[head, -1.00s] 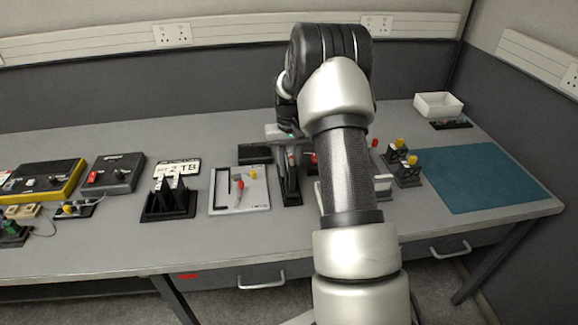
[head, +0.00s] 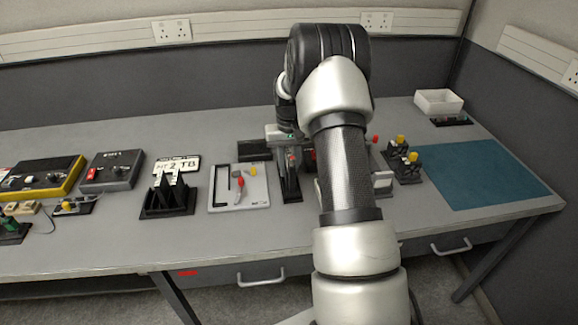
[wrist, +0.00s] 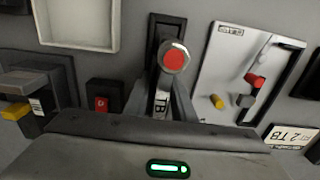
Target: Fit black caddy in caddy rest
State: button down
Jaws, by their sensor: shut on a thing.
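My gripper (wrist: 160,98) is shut on the black caddy (wrist: 163,82), which has a round red end and a label reading "TB". In the head view the gripper (head: 287,143) is partly hidden by my arm. The caddy sits over a narrow dark slotted base (wrist: 161,27), which looks like the caddy rest; its near end also shows in the head view (head: 292,197). I cannot tell whether the caddy is seated in it or just above it.
A pale panel (head: 225,201) with red and yellow parts lies close to the left. A black finned rack (head: 168,205) stands farther left. Black blocks with yellow knobs (head: 407,167) stand to the right, before a blue mat (head: 485,178). A white tray (wrist: 77,42) is near the base.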

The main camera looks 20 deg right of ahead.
aim_at(289, 153)
jog(key=c, duration=1.4)
grip_release()
jog(key=shift+o, duration=0.3)
jog(key=shift+o, duration=1.3)
jog(key=shift+r, duration=0.15)
jog(key=shift+r+p, duration=2.4)
jog(key=shift+r, duration=1.25)
